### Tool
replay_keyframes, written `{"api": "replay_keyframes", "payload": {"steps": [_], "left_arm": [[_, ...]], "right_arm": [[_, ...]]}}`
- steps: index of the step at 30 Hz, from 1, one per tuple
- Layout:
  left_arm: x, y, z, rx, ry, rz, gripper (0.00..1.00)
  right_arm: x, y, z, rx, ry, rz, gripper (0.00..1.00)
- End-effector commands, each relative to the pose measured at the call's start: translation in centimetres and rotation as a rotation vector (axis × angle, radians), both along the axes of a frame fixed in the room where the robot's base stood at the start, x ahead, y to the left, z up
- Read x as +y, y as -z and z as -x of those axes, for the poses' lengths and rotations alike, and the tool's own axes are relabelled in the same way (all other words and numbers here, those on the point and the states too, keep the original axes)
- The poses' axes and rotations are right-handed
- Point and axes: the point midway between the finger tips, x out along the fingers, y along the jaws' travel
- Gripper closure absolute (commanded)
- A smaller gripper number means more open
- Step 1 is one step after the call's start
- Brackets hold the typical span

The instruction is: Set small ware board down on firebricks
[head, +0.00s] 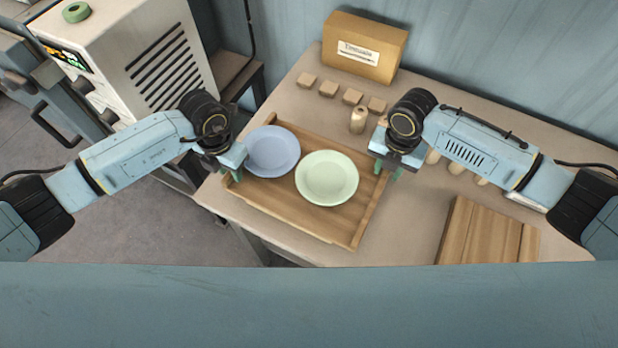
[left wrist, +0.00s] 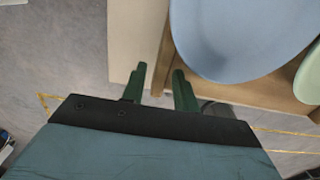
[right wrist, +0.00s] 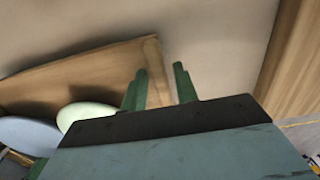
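The small ware board (head: 290,218) is a wooden tray with raised side rims at the front of the table. It carries a blue plate (head: 271,151) and a pale green plate (head: 327,178). My left gripper (head: 232,172) is at its left rim; in the left wrist view its green fingers (left wrist: 160,78) stand apart on either side of the rim. My right gripper (head: 388,165) is at the right rim; in the right wrist view its fingers (right wrist: 163,80) also stand apart around the rim end. I cannot tell whether anything supports the board from beneath.
Several small tan blocks (head: 327,89) stand in a row behind the board, with a small jar (head: 358,120) nearby. A labelled cardboard box (head: 364,47) stands at the back. Wooden boards (head: 480,232) lie at the right. A white vented machine (head: 150,50) stands at the left.

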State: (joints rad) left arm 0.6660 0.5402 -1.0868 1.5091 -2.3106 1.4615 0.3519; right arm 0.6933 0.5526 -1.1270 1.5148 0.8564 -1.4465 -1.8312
Motion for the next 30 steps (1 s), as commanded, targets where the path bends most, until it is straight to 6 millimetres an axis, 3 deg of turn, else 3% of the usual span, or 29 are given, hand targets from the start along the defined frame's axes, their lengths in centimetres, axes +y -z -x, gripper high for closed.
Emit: {"api": "replay_keyframes", "payload": {"steps": [13, 24, 30], "left_arm": [[-0.1, -1.0, -0.1, -0.004, 0.002, 0.004, 0.64], [-0.1, -8.4, -0.1, -0.005, 0.003, 0.003, 0.64], [-0.1, -11.3, -0.1, -0.003, 0.001, 0.001, 0.64]], "right_arm": [[0.1, -0.1, 0.0, 0.0, -0.001, -0.003, 0.64], [0.2, -0.1, 0.0, 0.0, -0.001, -0.003, 0.64], [0.2, -0.1, 0.0, 0.0, -0.001, -0.003, 0.64]]}}
